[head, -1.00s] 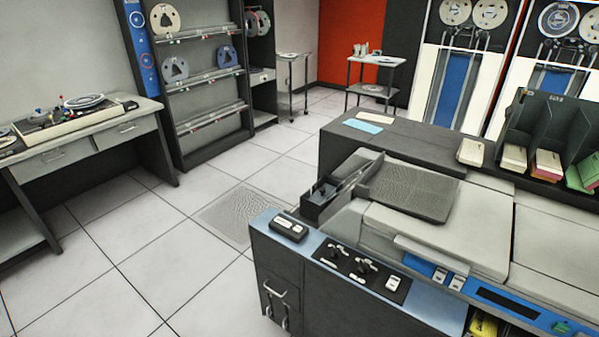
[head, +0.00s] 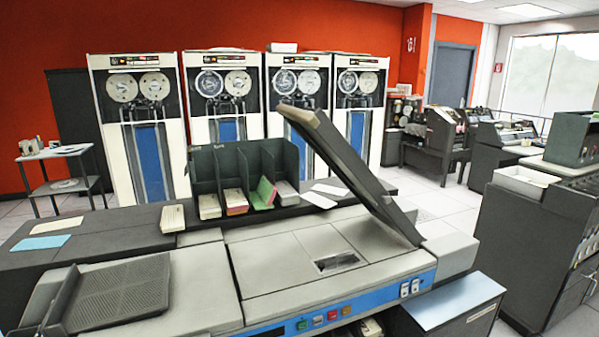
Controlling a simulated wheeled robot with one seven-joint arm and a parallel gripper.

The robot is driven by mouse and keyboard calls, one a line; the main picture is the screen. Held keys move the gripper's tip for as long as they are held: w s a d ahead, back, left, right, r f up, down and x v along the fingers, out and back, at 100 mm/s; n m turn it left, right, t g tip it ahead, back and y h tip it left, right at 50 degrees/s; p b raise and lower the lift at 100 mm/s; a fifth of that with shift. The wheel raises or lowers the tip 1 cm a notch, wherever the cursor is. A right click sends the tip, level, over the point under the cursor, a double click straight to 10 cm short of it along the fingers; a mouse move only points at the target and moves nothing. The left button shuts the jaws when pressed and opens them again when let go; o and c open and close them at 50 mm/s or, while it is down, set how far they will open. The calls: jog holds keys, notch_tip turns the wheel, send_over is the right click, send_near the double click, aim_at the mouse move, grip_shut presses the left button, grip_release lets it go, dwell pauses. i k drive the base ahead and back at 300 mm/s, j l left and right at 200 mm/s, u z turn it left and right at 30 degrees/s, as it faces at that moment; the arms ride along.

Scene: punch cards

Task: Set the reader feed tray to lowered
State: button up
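The card machine with a blue front strip (head: 330,312) fills the lower middle of the head view. A dark, textured, sloping tray (head: 118,292) sits at its left end. A long panel (head: 350,170), dark on one face with a light edge, stands steeply tilted up at the machine's right side, its lower end at the machine top. I cannot tell for certain which of these two is the reader feed tray. A small dark opening with metal parts (head: 338,262) shows in the top between them. My gripper is not in view.
A dark card rack (head: 245,172) with card stacks stands behind the machine. A light blue-topped cabinet (head: 455,300) is at its right end. Dark cabinets (head: 540,240) stand at far right, with open floor (head: 430,200) behind. Tape drives (head: 140,130) line the red wall.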

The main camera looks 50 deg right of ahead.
aim_at(316, 129)
jog(key=l+z, duration=0.35)
jog(key=i+l+z, duration=0.15)
jog(key=l+z, duration=0.15)
jog(key=i+l+z, duration=0.1)
jog(key=l+z, duration=0.25)
